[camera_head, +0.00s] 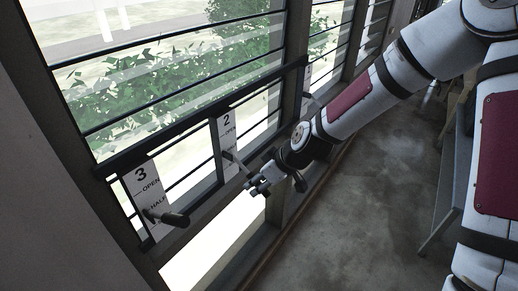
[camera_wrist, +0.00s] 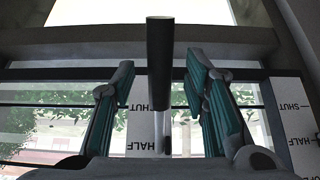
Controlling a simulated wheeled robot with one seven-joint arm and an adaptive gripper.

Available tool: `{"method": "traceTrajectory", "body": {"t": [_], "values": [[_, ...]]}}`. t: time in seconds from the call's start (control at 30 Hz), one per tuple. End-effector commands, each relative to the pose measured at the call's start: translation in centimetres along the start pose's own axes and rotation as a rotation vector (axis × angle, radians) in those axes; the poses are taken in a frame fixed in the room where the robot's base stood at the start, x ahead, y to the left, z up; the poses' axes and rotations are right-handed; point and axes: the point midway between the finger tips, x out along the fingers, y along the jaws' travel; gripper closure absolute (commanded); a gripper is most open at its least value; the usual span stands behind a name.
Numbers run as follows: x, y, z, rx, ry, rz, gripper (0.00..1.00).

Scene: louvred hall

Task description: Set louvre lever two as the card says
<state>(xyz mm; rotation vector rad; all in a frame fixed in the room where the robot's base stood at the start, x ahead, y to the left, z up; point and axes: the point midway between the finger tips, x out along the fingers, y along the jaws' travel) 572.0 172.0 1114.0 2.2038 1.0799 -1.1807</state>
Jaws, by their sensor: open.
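Lever two (camera_head: 234,160) sticks out from the white plate marked 2 (camera_head: 227,130) on the louvre frame. My gripper (camera_head: 257,187) is at the lever's outer end, with its fingers open. In the wrist view, the lever's dark handle (camera_wrist: 160,65) stands between my two open fingers (camera_wrist: 160,95), with a gap on both sides. Behind it, a white plate (camera_wrist: 141,130) shows the words SHUT and HALF. I cannot tell exactly which mark the lever points to. No separate instruction card is recognisable in either view.
Plate 3 (camera_head: 142,182) with its dark-handled lever (camera_head: 168,217) is at the left. Another plate (camera_head: 307,75) is farther right, partly hidden. A second marked plate (camera_wrist: 296,120) shows at the right of the wrist view. A grey bench (camera_head: 452,180) stands right; the floor between is clear.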

Motion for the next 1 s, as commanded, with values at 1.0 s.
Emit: {"method": "traceTrajectory", "body": {"t": [1.0], "values": [[-5.0,0.1,-3.0,0.002,0.000,0.002,0.59]]}}
